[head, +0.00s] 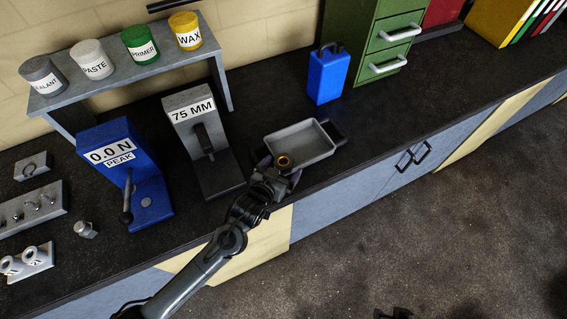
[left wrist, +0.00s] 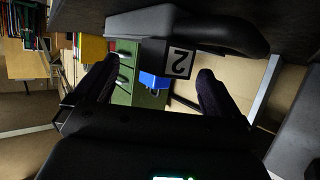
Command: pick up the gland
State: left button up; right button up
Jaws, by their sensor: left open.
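A small brass ring (head: 284,161), which looks like the gland, sits at the near left corner of a grey tray (head: 312,145) on the bench. My left gripper (head: 274,172) is right beside the ring, at the tray's near left end. Its fingers are spread apart in the left wrist view (left wrist: 158,68), and no ring shows between them. I cannot tell whether a finger touches the ring. A dark shape (head: 395,314) at the bottom edge may be part of my right gripper; its jaws cannot be made out.
The 75 MM stand (head: 200,135) and blue 0.0 N press (head: 125,175) stand left of the tray. A blue can (head: 328,75) and green drawers (head: 385,45) stand behind it. A shelf (head: 130,70) holds labelled jars. The bench's front edge runs close by my left gripper.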

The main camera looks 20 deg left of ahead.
aim_at(286, 158)
pick_arm(q)
jog(key=w, duration=0.3)
jog(key=w+f, duration=0.1)
jog(key=shift+w+a, duration=0.2)
jog(key=shift+a, duration=0.05)
jog(key=shift+w+d+f, duration=0.1)
jog(key=shift+w+f, duration=0.15)
jog(key=shift+w, duration=0.15)
jog(key=shift+c, duration=0.3)
jog(key=c, duration=1.4)
jog(key=shift+r, duration=0.1)
jog(key=shift+c, duration=1)
jog(key=shift+r, duration=0.1)
